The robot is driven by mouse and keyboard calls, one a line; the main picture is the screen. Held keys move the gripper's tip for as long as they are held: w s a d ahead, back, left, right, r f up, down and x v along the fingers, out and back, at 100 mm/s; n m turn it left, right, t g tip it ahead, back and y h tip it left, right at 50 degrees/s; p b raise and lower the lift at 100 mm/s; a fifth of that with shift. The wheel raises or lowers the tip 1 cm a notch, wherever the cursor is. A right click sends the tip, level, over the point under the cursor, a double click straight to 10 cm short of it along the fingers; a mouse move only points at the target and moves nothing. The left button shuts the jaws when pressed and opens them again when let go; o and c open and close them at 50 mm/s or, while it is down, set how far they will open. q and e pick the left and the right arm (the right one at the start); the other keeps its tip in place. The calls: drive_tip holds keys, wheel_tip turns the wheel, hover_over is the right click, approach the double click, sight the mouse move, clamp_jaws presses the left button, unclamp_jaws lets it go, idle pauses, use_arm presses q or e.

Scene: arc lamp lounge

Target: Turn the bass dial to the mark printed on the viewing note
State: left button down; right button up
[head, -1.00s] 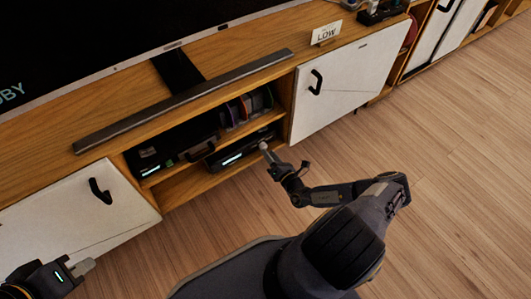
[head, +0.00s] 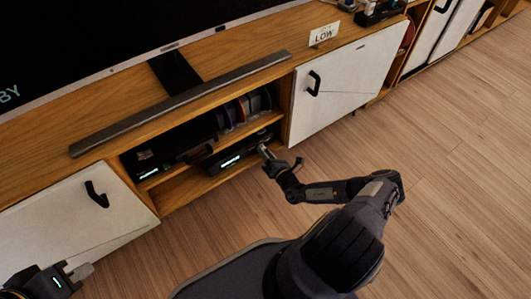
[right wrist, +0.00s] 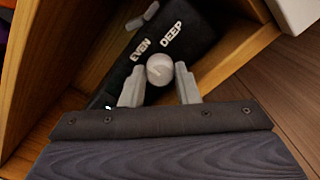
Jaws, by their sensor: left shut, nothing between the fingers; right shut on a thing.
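The bass dial (right wrist: 160,69) is a pale round knob on the face of a black box (right wrist: 185,40), with the words EVEN and DEEP printed beside it. Its pointer is too faint to read. My right gripper (right wrist: 160,85) has one finger on each side of the dial and is shut on it. In the head view, my right gripper (head: 264,152) reaches the black box (head: 232,158) on the lower shelf; the dial is hidden there. The viewing note (head: 324,34) is a white card reading LOW on the cabinet top. My left gripper (head: 79,272) is shut and empty at lower left.
The box sits inside an open wooden compartment with close side walls (right wrist: 40,70). White doors with black handles flank it (head: 345,80). A soundbar (head: 180,103) and television (head: 120,40) stand above. The wooden floor at right is clear (head: 450,190).

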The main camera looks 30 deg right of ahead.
drive_tip(key=shift+n+p, duration=3.8)
drive_tip(key=shift+n, duration=2.3)
drive_tip(key=o, duration=0.7)
drive_tip(key=shift+s, duration=0.15)
